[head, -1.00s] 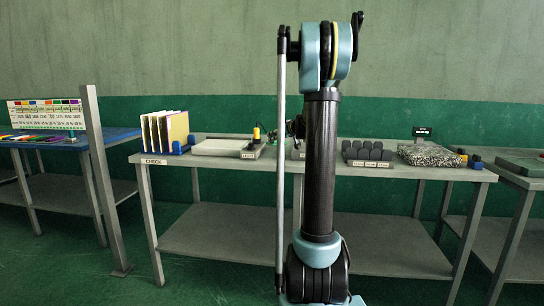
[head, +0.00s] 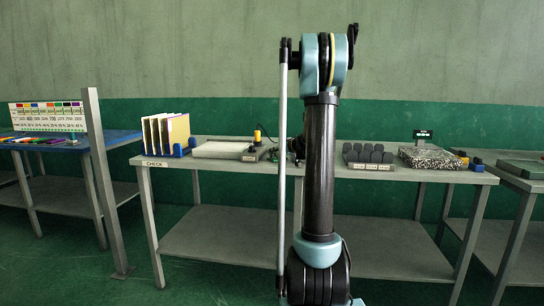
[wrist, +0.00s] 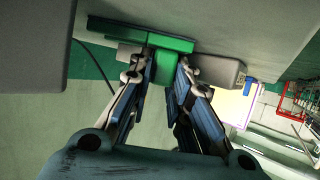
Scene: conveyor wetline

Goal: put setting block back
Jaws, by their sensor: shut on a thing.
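In the wrist view my gripper (wrist: 166,76) is shut on a green block (wrist: 174,45), which I take to be the setting block. The block has a wider flat part and a narrower part that runs down between the two fingers. It is close against a grey rounded body (wrist: 215,70) and the pale table surface (wrist: 260,25). I cannot tell whether it touches them. In the head view my arm hides the block and most of the gripper, which is low over the middle of the CHECK table (head: 215,162).
On the table, a pale slab (head: 218,149) and upright yellow boards (head: 166,132) stand left. A yellow-and-black device (head: 257,135) stands close to my gripper. Dark blocks in a labelled rack (head: 368,156) and a speckled slab (head: 430,156) are at right.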

